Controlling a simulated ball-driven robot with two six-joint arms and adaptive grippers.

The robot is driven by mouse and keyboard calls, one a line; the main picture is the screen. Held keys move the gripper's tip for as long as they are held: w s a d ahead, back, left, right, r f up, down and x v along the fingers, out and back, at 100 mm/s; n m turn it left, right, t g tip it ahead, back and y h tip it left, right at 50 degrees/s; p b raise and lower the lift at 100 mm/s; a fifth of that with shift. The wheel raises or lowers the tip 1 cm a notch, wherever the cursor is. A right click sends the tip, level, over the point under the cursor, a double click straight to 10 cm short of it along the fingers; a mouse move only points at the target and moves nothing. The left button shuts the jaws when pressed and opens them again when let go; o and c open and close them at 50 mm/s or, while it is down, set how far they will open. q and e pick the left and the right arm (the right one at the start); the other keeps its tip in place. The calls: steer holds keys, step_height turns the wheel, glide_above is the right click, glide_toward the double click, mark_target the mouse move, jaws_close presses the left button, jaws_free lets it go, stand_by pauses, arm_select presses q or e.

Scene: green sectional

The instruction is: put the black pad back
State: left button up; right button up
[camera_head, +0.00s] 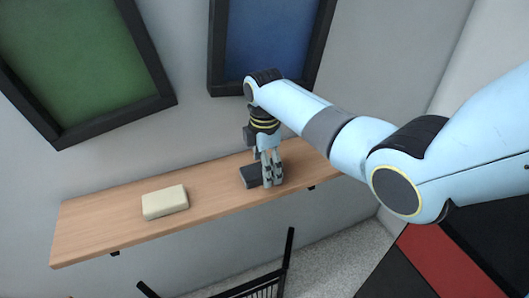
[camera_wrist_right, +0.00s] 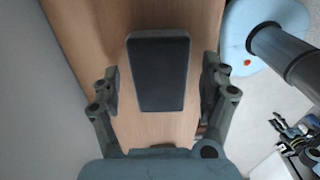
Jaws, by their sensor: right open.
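The black pad (camera_wrist_right: 158,72) lies flat on a wooden wall shelf (camera_head: 100,221). In the head view the pad (camera_head: 250,176) is partly hidden by my right gripper (camera_head: 270,184), which points down at the shelf. In the right wrist view my right gripper (camera_wrist_right: 160,92) is open, with one finger on each side of the pad. Gaps show between the fingers and the pad.
A cream block (camera_head: 165,202) lies on the shelf to the left of the pad, with bare wood between. A green framed panel (camera_head: 75,55) and a blue framed panel (camera_head: 268,42) hang on the wall above. A black wire rack (camera_head: 262,287) stands below.

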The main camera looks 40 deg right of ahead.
step_height(320, 180, up, 12)
steer(key=shift+f, duration=0.15)
steer(key=shift+f, duration=0.1)
stand_by(0.5)
steer(key=s+a+f+m+t, duration=0.1)
steer(key=s+f+m, duration=0.15)
steer(key=s, duration=0.35)
steer(key=s+a+f+m, duration=0.1)
steer(key=s+m, duration=0.2)
steer(key=s, duration=0.2)
steer(key=s+a+r+m+t+h, duration=0.1)
steer(key=s+r+m, duration=0.25)
steer(key=s, duration=0.45)
steer(key=s+a+r+m+t, duration=0.1)
steer(key=s+r+m+t, duration=0.1)
steer(key=s+m, duration=0.4)
step_height(320, 180, down, 30)
steer(key=s+d+f+g+b, duration=0.1)
steer(key=s+d+g+b, duration=0.1)
steer(key=b, duration=0.4)
steer(key=s+d+f+g+b, duration=0.1)
steer(key=s+f+b, duration=0.4)
steer(key=s+f, duration=1.4)
step_height(320, 180, down, 5)
steer(key=shift+s+r, duration=0.2)
steer(key=shift+s, duration=0.2)
